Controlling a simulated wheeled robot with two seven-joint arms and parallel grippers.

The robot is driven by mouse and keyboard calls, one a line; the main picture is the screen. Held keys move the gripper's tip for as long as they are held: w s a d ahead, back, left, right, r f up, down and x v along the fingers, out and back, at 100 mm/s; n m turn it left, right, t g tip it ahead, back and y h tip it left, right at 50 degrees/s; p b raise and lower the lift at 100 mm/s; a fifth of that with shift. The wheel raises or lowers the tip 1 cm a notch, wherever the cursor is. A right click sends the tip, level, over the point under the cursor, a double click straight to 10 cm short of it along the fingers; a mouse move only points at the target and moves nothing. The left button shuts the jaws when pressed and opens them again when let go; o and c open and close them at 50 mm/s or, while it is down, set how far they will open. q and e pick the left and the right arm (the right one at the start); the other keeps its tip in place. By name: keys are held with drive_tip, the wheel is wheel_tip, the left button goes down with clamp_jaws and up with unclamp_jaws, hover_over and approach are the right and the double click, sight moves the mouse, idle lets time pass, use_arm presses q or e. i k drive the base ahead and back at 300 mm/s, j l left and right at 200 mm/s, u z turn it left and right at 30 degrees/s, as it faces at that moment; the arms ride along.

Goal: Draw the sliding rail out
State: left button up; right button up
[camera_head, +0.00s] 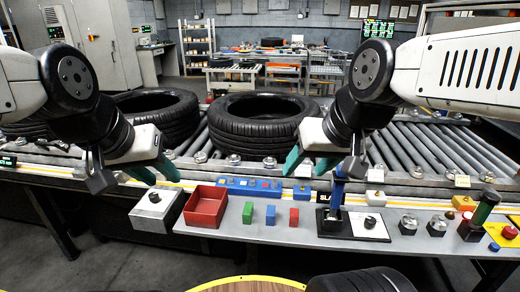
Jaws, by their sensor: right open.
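The sliding rail appears to be the black base (330,226) on the front shelf, partly behind a label reading "SL". An upright blue handle (337,192) stands on it, its top close to or hidden by the dark part of my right wrist. A white plate with a dark knob (370,222) lies beside it on the right. My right gripper (308,163) is open and empty, its teal fingers above and to the left of the blue handle. My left gripper (155,174) is open and empty, above the grey box, far left of the rail.
Tyres (262,122) lie on the roller conveyor (440,150) behind the shelf. A red tray (205,206), a grey box (155,207), small coloured blocks (270,214) and metal knobs (408,223) crowd the shelf. A green-topped lever (484,209) stands at the right.

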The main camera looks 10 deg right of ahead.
sight(50, 151)
drive_tip(key=u, duration=1.35)
drive_tip(key=i+z, duration=0.1)
drive_tip(key=z, duration=0.25)
drive_tip(key=i+j+z, duration=0.1)
drive_tip(key=z, duration=0.25)
drive_tip(key=i+j+z, duration=0.1)
drive_tip(key=z, duration=0.25)
drive_tip(key=i+j+z, duration=0.1)
drive_tip(key=j, duration=0.3)
drive_tip(key=i+j+z, duration=0.15)
drive_tip(key=j, duration=0.25)
drive_tip(key=i+j+z, duration=0.1)
drive_tip(key=j, duration=0.3)
drive_tip(key=i+j+z, duration=0.15)
drive_tip(key=j, duration=0.25)
drive_tip(key=i+j+z, duration=0.1)
drive_tip(key=j, duration=0.35)
drive_tip(key=i+j, duration=0.1)
drive_tip(key=j, duration=0.25)
drive_tip(key=i+j, duration=0.1)
drive_tip(key=j, duration=0.3)
drive_tip(key=i+j, duration=0.1)
drive_tip(key=j, duration=0.25)
